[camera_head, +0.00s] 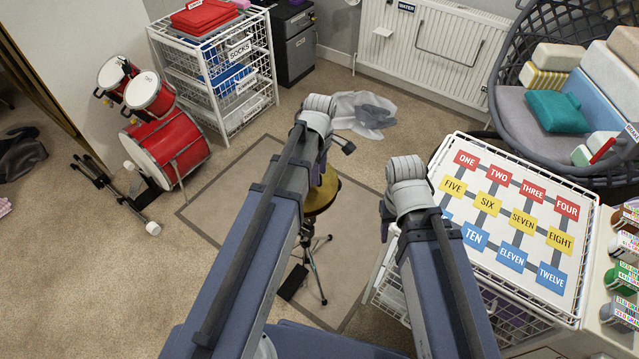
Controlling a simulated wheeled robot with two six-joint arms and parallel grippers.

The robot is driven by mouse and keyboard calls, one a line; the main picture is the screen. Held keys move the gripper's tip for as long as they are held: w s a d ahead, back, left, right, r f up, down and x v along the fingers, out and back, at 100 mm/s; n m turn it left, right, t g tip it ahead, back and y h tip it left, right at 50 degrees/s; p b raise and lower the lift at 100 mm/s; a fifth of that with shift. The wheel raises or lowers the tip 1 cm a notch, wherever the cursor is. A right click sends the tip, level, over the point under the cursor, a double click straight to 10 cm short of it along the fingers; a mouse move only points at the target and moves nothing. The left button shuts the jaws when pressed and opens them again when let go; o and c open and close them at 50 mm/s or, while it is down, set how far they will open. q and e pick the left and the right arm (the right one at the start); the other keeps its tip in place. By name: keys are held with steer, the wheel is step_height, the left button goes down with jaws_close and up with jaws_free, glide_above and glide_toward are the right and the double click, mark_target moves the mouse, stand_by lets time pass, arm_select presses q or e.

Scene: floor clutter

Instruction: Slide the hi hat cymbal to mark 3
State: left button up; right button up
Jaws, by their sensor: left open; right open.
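The gold hi hat cymbal (321,200) sits level on a thin black stand (316,262) at the middle of the grey mat, partly hidden by my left arm. My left gripper (322,150) is at the cymbal's upper side in the picture, largely hidden behind its own wrist; it is open, and I cannot tell whether it touches the cymbal. My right gripper (386,218) is open and empty to the right of the cymbal, mostly hidden under its wrist. No numbered mark is readable on the stand. A card reading THREE (532,191) lies on the white board at right.
A red drum kit (165,152) stands at left, with a fallen black stand (115,190) beside it. A white wire rack (213,70) is behind. A crumpled clear bag (362,113) lies on the carpet. The board (590,235) tops a wire crate at right. The mat's left part is clear.

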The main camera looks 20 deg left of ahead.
arm_select(q)
step_height(320, 180, down, 3)
steer(key=shift+r+b, duration=0.2)
steer(key=shift+b, duration=0.6)
arm_select(e)
step_height(320, 180, down, 2)
steer(key=shift+f, duration=0.25)
arm_select(q)
jaws_close()
steer(key=shift+s, duration=0.1)
stand_by(0.3)
